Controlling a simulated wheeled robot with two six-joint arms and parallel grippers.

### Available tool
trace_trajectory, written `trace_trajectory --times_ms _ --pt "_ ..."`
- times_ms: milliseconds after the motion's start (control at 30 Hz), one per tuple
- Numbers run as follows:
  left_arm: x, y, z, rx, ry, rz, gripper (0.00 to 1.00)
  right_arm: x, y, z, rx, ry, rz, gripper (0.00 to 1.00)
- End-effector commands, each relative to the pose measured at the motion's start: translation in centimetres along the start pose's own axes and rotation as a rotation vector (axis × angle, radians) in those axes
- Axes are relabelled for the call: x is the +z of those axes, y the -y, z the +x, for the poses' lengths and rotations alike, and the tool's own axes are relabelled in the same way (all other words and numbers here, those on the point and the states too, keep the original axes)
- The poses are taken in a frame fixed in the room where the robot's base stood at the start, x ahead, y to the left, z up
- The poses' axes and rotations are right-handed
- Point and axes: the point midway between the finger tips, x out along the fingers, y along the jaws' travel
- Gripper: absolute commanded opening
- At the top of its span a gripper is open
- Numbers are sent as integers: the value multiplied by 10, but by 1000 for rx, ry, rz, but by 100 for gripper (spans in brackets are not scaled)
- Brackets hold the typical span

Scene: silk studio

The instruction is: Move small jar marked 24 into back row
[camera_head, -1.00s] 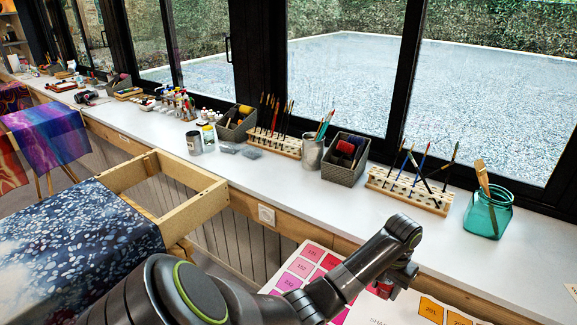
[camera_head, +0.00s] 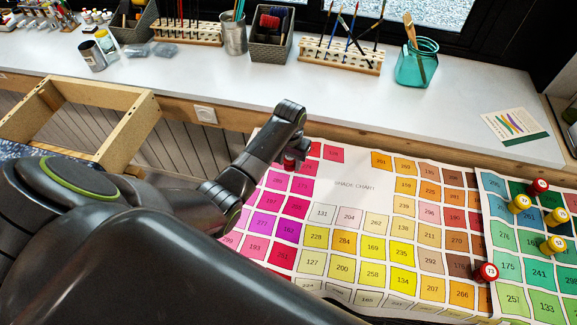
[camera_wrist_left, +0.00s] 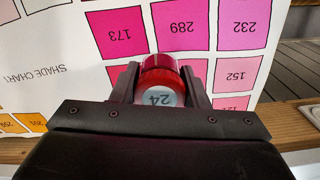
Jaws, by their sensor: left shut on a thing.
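The small jar marked 24 (camera_wrist_left: 162,82) is red with a pale end that reads 24, seen upside down in the left wrist view. My left gripper (camera_wrist_left: 160,88) is shut on it, one finger on each side. In the head view the jar (camera_head: 290,163) shows as a small red patch below the end of my left arm, over the upper left part of the shade chart (camera_head: 345,195). Most of the left gripper is hidden there by the wrist. I cannot tell how far the jar is above the chart. My right gripper is not in view.
Several red and yellow jars, one red marked 73 (camera_head: 487,272), stand on the chart's green-blue part at right. The white counter (camera_head: 330,100) behind carries brush racks (camera_head: 340,55), a teal glass jar (camera_head: 416,65) and a card (camera_head: 515,127). Its front middle is clear.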

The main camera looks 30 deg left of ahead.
Motion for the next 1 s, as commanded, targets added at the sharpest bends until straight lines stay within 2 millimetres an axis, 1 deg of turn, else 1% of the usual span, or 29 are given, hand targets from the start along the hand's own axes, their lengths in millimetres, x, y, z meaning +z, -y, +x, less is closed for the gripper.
trace_trajectory --times_ms 100,200,300,700,733,867,900,1000 --pt "2 0 17 0 6 0 17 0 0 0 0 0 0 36" --pt "1 -1 29 1 4 0 17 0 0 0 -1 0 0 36" --pt "1 0 37 1 2 0 17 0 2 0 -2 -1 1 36" --pt "1 0 42 0 2 0 17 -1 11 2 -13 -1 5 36" --pt "1 0 41 0 2 0 43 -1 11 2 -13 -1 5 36" --pt "1 0 41 0 2 0 60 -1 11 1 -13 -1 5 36" --pt "1 0 41 0 2 0 63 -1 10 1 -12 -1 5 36" --pt "1 0 41 0 2 0 63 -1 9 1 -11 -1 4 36"
